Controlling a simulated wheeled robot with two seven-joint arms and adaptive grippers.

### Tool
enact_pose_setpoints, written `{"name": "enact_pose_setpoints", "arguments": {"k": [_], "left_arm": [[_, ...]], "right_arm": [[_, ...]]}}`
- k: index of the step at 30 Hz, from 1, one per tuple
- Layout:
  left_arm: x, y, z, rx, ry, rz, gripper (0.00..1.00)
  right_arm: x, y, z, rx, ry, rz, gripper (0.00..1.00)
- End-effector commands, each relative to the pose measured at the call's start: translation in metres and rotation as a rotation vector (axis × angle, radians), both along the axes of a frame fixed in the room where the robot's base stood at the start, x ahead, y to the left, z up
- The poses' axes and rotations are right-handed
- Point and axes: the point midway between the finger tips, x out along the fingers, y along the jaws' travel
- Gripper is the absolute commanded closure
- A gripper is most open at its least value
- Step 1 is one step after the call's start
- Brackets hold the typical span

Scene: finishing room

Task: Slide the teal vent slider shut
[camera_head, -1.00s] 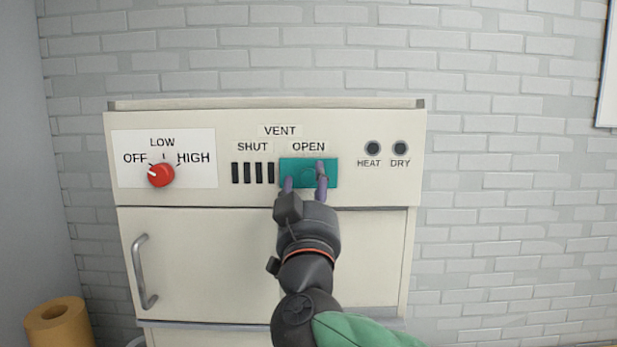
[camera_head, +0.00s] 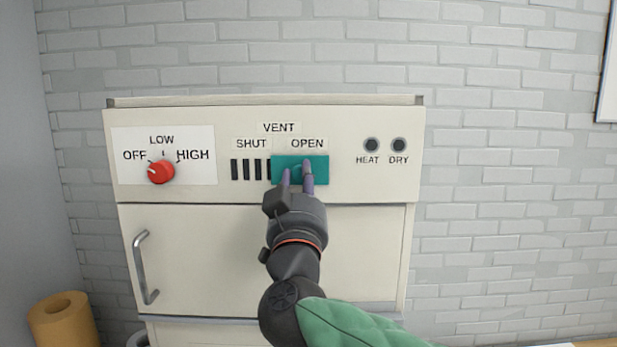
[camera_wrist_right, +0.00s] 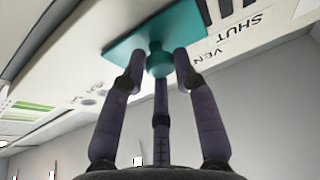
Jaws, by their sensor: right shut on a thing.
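The teal vent slider (camera_head: 320,172) is a flat plate with a round knob, on the cream panel below the VENT label. It sits mostly under OPEN, and its left edge meets the dark vent slots (camera_head: 246,169) under SHUT. My right gripper (camera_head: 296,176) is at the slider, its purple fingers closed around the knob. The right wrist view shows the fingers around the teal knob (camera_wrist_right: 159,62) under the plate (camera_wrist_right: 150,32). My left gripper is not in view.
A red dial (camera_head: 161,172) marked OFF, LOW and HIGH is at the panel's left. HEAT (camera_head: 371,145) and DRY (camera_head: 399,145) lamps are at the right. A door with a grey handle (camera_head: 146,267) is below. An orange roll (camera_head: 64,318) stands at lower left.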

Motion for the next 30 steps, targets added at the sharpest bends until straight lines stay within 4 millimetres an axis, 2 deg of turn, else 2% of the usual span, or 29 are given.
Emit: {"name": "enact_pose_setpoints", "arguments": {"k": [1,6,11,15,24,25,27,30], "left_arm": [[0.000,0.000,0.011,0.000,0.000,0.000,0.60],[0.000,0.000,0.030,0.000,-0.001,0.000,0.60],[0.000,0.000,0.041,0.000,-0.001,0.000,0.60],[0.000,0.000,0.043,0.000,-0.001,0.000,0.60],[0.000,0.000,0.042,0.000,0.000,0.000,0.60],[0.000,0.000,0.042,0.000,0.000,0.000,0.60],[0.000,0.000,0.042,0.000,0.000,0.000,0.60],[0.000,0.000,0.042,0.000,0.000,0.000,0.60]], "right_arm": [[0.000,0.013,0.006,-0.003,-0.002,0.004,1.00],[-0.001,0.053,0.008,-0.002,-0.004,0.003,1.00],[-0.001,0.078,0.008,0.001,-0.007,0.002,1.00],[-0.002,0.087,0.008,0.005,-0.010,0.001,1.00],[-0.003,0.087,0.009,0.006,-0.014,0.001,1.00],[-0.003,0.087,0.009,0.006,-0.014,0.001,0.63],[-0.003,0.087,0.009,0.006,-0.014,0.001,0.48],[-0.002,0.087,0.007,0.004,-0.010,0.001,0.48]]}}
